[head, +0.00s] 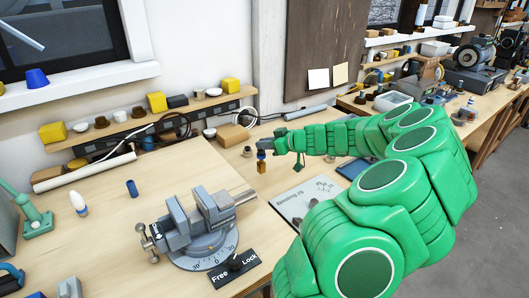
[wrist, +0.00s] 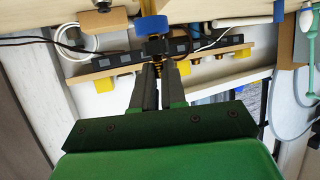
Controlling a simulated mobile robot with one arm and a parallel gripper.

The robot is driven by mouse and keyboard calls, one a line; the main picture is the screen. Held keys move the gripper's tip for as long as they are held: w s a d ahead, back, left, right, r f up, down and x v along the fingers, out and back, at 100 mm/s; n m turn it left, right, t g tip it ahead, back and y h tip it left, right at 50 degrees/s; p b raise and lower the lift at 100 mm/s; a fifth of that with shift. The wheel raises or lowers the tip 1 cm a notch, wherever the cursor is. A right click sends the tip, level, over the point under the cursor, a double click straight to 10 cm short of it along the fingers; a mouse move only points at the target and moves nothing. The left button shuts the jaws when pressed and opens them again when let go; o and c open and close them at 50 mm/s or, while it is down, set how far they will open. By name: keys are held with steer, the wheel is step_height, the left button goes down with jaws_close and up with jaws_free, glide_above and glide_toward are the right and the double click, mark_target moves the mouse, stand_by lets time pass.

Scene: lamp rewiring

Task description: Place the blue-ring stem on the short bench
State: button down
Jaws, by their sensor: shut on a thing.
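My gripper (head: 266,145) is shut on the blue-ring stem (head: 261,165), which hangs below the fingers in the head view, over the wooden benchtop beyond the vise. In the wrist view, my gripper (wrist: 158,78) pinches the stem's brass threaded part, and a dark collar and a wide blue ring (wrist: 150,25) show beyond the fingertips. The stem appears held clear of the top. I cannot tell which is the short bench.
A grey vise (head: 205,225) stands on a round dial base by a black "Free / Lock" plate (head: 235,268). A blue cylinder (head: 132,188) and a white-tipped piece (head: 78,203) stand left. A printed sheet (head: 305,197) lies below my arm. A wall shelf (head: 130,124) carries yellow blocks.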

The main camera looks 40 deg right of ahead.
mark_target(264, 152)
steer(key=shift+w+d+f, duration=0.15)
steer(key=shift+w+f, duration=0.1)
steer(key=shift+f, duration=1.7)
steer(key=c, duration=1.2)
jaws_free()
steer(key=v, duration=1.2)
